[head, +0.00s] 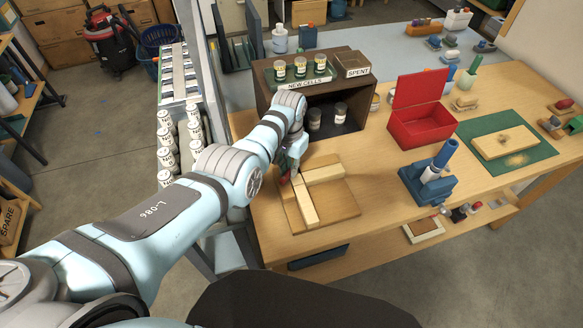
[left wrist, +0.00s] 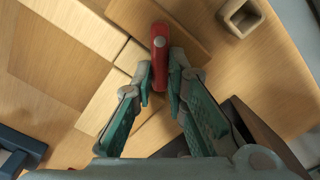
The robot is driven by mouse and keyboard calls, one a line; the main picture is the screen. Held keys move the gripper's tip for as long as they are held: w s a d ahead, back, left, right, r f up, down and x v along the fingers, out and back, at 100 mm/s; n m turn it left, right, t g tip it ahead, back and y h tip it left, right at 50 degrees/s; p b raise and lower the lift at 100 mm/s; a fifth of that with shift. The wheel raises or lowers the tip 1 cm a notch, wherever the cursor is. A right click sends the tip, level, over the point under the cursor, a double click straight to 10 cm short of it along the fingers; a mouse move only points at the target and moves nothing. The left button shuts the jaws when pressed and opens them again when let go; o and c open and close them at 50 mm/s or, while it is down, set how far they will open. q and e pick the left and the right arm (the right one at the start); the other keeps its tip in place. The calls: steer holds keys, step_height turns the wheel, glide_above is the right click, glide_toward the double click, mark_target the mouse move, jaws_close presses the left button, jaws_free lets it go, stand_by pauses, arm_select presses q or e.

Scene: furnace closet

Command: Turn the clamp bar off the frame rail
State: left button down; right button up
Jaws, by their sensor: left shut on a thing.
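The red clamp bar (left wrist: 160,56) shows in the left wrist view, with a round grey pin on its far part. Its near part is between the fingertips of my left gripper (left wrist: 160,84), which is shut on it. The bar lies close to where pale wooden frame rails (left wrist: 117,88) meet; I cannot tell how much of it overlaps a rail. In the head view the rails (head: 304,203) form a corner on a wooden board (head: 338,200). There my left gripper (head: 289,174) is low at the board's left side, and only a little red shows beside it. My right gripper is out of view.
A dark open cabinet (head: 264,96) stands just behind the board, with jars on top and inside. A blue fixture (head: 426,184) and an open red box (head: 421,126) are to the right. Bare tabletop (head: 375,150) lies between the board and the box.

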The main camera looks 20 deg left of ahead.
arm_select(q)
steer(key=n, duration=0.1)
steer(key=a+n, duration=0.1)
steer(key=n, duration=0.1)
steer(key=shift+w+r+n+p, duration=0.1)
steer(key=shift+w+n+p, duration=0.05)
steer(key=shift+n+p, duration=0.15)
steer(key=n, duration=0.2)
steer(key=shift+a+n, duration=0.4)
steer(key=shift+s+a+n+p, duration=0.1)
steer(key=shift+a+n+p, duration=0.15)
steer(key=shift+n, duration=0.65)
steer(key=shift+s+a+n+p, duration=0.1)
steer(key=shift+a+n+p, duration=0.1)
steer(key=shift+n, duration=0.7)
steer(key=c, duration=1.6)
jaws_free()
steer(key=shift+f, duration=0.2)
steer(key=shift+r, duration=0.2)
step_height(320, 180, up, 12)
steer(key=shift+f, duration=0.15)
